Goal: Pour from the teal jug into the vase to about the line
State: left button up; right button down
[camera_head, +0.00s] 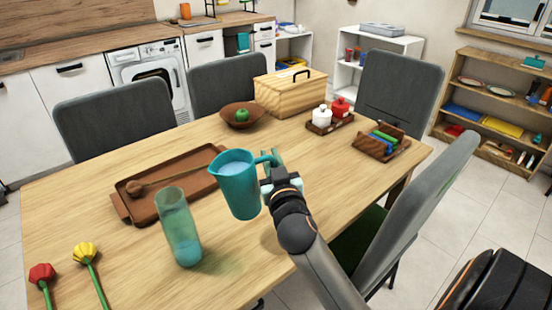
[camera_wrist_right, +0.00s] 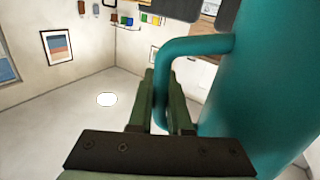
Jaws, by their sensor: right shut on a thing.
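The teal jug (camera_head: 236,188) is held above the table, tilted slightly left, with pale liquid visible at its mouth. My right gripper (camera_head: 272,170) is shut on the jug's handle. In the right wrist view the handle (camera_wrist_right: 190,45) runs down between the two green fingers (camera_wrist_right: 160,105), with the jug's body (camera_wrist_right: 265,80) at the right. The vase (camera_head: 179,228), a tall translucent teal-green cylinder, stands upright on the table to the left of the jug. Its lower part looks darker; I cannot make out a line on it. My left gripper is not in view.
A brown tray (camera_head: 200,158) with a wooden spoon (camera_head: 165,182) lies behind the vase. Red and yellow flowers (camera_head: 85,254) lie front left. A bowl with a green apple (camera_head: 242,116), a wooden box (camera_head: 290,92) and jars (camera_head: 330,114) stand farther back. Chairs surround the table.

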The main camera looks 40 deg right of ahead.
aim_at(247, 155)
pick_arm(q)
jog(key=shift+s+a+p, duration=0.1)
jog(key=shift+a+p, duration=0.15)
jog(key=shift+p, duration=0.05)
pick_arm(e)
jog(key=a+r, duration=0.1)
jog(key=w+a+r+n, duration=0.1)
jog(key=a, duration=0.1)
jog(key=shift+a, duration=0.15)
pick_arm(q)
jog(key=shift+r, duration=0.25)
pick_arm(e)
jog(key=shift+a+r+n, duration=0.1)
jog(key=shift+n, duration=0.2)
pick_arm(q)
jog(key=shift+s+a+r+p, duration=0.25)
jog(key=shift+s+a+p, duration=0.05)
jog(key=shift+p, duration=0.45)
pick_arm(e)
jog(key=shift+w+a+r+n+t, duration=0.2)
jog(key=shift+a+r+n+t, duration=0.1)
jog(key=shift+a+r+n, duration=0.5)
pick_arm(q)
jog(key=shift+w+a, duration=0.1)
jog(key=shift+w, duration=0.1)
pick_arm(e)
jog(key=shift+a+r, duration=0.1)
